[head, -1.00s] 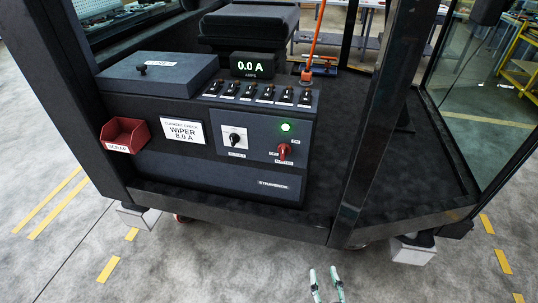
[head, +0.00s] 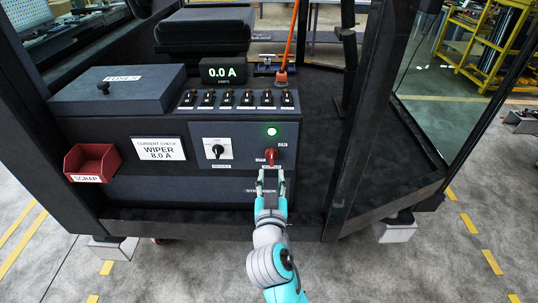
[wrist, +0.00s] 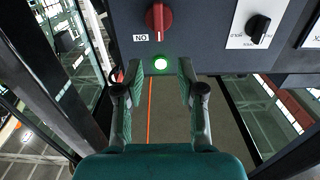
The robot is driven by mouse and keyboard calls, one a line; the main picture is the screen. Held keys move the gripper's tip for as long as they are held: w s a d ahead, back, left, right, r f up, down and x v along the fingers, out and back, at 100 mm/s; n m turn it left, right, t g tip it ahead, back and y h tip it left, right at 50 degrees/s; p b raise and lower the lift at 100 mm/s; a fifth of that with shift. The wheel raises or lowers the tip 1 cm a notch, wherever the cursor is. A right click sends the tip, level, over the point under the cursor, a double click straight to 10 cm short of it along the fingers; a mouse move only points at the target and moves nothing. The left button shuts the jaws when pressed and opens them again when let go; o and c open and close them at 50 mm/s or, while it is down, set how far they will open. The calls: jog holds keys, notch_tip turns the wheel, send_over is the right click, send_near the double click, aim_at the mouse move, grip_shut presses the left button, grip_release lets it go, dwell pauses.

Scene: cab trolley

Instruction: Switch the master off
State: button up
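The red master switch (head: 271,155) is a rotary knob on the right of the dark panel, below a lit green lamp (head: 271,132). In the wrist view the red knob (wrist: 158,17) shows at the top, its handle roughly upright in the picture, with an upside-down ON label beside it. My gripper (head: 271,174) is just in front of and below the knob in the head view. In the wrist view my gripper (wrist: 160,72) has its fingers apart with nothing between them; the lit lamp (wrist: 160,64) shows beyond the gap. Contact with the knob is not visible.
A black selector knob (head: 217,149) sits left of the master. A row of toggle switches (head: 240,99) and a display (head: 223,72) reading 0.0 A are above. A red scrap bin (head: 92,162) is at left. A cab post (head: 358,130) stands close on the right.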

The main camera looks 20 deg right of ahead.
aim_at(272, 154)
jog(key=x, duration=0.9)
grip_shut()
